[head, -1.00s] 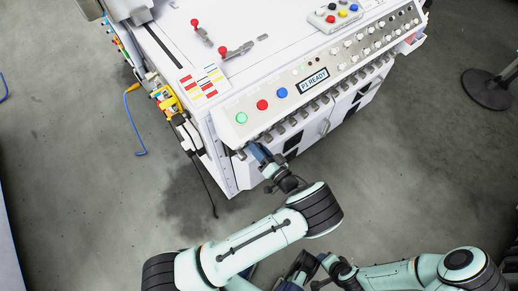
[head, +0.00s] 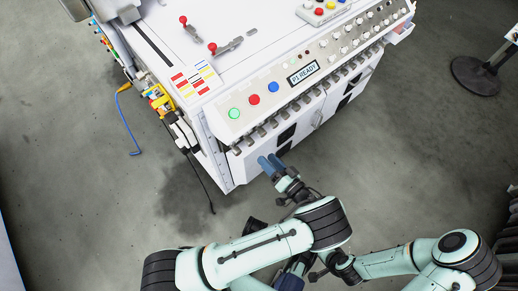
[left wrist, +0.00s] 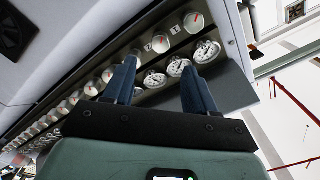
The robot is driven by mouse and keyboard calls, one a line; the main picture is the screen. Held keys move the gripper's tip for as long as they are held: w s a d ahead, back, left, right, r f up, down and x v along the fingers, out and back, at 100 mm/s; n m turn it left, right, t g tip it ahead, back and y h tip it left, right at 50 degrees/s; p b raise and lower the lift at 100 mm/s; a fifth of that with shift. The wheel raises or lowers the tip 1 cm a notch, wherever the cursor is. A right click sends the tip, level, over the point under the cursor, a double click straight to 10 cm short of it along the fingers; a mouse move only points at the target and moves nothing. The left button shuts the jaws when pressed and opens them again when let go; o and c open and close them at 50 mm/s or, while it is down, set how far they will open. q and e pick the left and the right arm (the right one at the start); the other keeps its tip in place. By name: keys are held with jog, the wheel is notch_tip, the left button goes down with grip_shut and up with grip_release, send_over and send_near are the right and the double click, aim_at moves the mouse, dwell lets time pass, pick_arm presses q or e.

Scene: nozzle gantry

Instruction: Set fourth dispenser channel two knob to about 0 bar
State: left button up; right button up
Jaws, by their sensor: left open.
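In the left wrist view, a row of light round knobs with red marks lines a panel, including one knob (left wrist: 160,43) ahead of the fingertips and one farther right (left wrist: 194,21). White dial gauges (left wrist: 177,66) sit beside them. I cannot tell which knob is fourth dispenser channel two; its reading is too small. My left gripper (left wrist: 158,64) is open and empty, its blue fingers apart below the panel. In the head view the left gripper (head: 270,163) is in front of the white machine (head: 245,165), below its front edge. My right gripper (head: 294,274) is low and partly hidden.
The sloped top panel (head: 215,112) carries green, red and blue buttons and a P1 READY display (head: 303,73). A row of dark fittings (head: 271,124) runs under its edge. A blue cable (head: 130,125) lies on the floor at left. A black stand (head: 480,77) is at right.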

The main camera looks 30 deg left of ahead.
pick_arm(q)
jog(key=shift+v, duration=2.4)
